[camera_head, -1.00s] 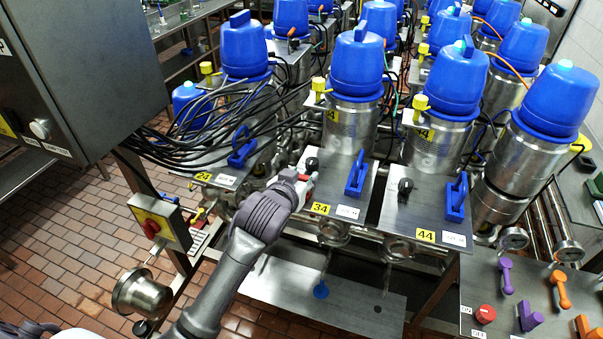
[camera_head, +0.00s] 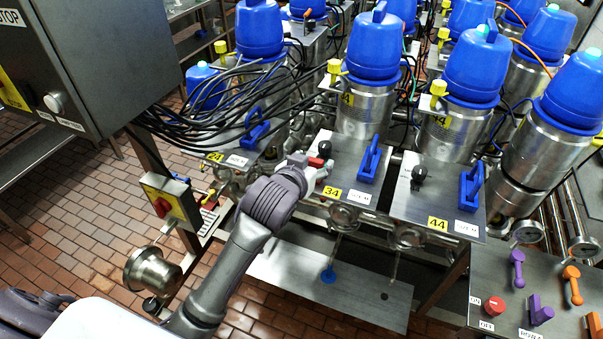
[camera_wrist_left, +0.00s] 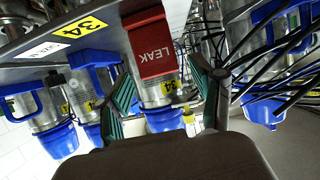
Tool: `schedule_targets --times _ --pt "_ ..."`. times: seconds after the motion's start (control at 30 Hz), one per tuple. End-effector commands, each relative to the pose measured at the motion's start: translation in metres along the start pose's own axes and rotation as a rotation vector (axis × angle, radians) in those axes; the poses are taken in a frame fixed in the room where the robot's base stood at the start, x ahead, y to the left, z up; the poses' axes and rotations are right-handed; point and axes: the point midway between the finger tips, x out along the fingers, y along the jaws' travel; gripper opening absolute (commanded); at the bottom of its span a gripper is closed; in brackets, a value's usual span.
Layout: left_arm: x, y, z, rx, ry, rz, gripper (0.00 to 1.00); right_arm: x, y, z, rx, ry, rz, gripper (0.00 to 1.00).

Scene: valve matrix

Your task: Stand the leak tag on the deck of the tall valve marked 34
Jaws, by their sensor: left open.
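The red leak tag (camera_head: 315,162), lettered LEAK in the left wrist view (camera_wrist_left: 151,46), is at the left front corner of the deck (camera_head: 346,164) of the tall valve marked 34. It appears to stand upright, its base against the deck; the exact contact is small to see. The yellow 34 label (camera_head: 332,192) is on the deck's front edge. My left gripper (camera_head: 312,168) is open at the tag. In the left wrist view its two green-padded fingers (camera_wrist_left: 160,85) are apart on either side of the tag, with gaps visible. My right gripper is not in view.
A black knob (camera_head: 324,148) is close behind the tag and a blue handle (camera_head: 370,160) stands to its right. Black cables (camera_head: 225,110) hang at the left. The deck marked 44 (camera_head: 437,195) is to the right. A grey cabinet (camera_head: 90,60) is at upper left.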

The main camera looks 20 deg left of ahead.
Motion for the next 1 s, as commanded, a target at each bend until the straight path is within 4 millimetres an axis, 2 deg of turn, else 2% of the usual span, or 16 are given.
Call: schedule_targets --times 0.1,0.3,0.5,0.63,0.87,0.97,1.0 --pt "-0.025 0.0 0.004 -0.001 0.004 0.001 0.67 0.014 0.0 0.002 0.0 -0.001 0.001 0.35" --pt "-0.068 0.0 0.002 -0.001 0.005 0.002 0.67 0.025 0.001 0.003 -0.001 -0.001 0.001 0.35" --pt "-0.094 0.0 0.001 0.0 0.002 0.0 0.67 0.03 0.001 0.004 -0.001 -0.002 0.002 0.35" --pt "-0.1 0.0 0.001 0.0 0.0 0.0 0.67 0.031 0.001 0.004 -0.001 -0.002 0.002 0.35" --pt "-0.099 0.0 0.002 0.002 -0.004 0.0 0.67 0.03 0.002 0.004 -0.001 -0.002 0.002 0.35" --pt "-0.08 0.001 0.02 0.014 -0.045 -0.001 0.67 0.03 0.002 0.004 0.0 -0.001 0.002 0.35" --pt "-0.066 0.002 0.036 0.024 -0.076 0.0 0.67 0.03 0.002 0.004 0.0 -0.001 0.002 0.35"
